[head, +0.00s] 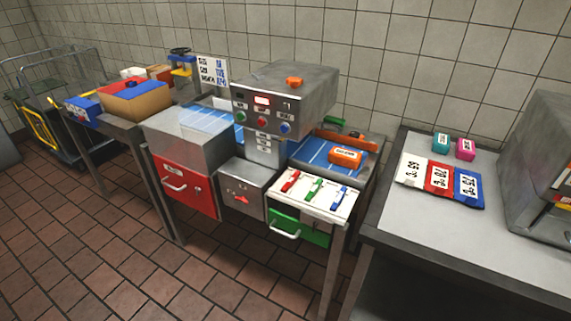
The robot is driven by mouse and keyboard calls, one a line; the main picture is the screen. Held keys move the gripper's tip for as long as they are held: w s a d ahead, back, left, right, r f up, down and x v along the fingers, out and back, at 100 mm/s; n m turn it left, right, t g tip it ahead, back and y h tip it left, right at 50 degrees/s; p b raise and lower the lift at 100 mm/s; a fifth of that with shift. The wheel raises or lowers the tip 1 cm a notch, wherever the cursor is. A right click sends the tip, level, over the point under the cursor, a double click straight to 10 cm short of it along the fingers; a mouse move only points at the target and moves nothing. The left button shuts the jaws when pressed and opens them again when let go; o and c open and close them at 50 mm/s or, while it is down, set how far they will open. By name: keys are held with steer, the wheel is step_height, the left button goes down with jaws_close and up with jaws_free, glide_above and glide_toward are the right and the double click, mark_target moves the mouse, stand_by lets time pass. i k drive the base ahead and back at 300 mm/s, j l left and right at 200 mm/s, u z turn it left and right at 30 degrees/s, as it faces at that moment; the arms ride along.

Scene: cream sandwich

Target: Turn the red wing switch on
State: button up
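A white panel (329,206) on the middle bench carries a red switch (290,181), a green switch (314,189) and a blue switch (339,197). The red one is at the left end of the row. Another small red part (238,198) sits on the front of a grey metal box (254,177) left of the panel. I cannot tell which red part is the wing switch, or whether either is on or off. My gripper is not in view.
A metal machine (296,101) with buttons stands above the grey box. A red drawer (187,186) and a green drawer (312,233) have handles facing the tiled floor. A grey table (405,222) stands right. Floor in front is clear.

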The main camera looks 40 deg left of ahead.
mark_target(244, 199)
steer(key=u, duration=1.4)
steer(key=i+j, duration=0.45)
steer(key=j, duration=0.15)
steer(key=i+j, duration=0.5)
steer(key=j, duration=0.15)
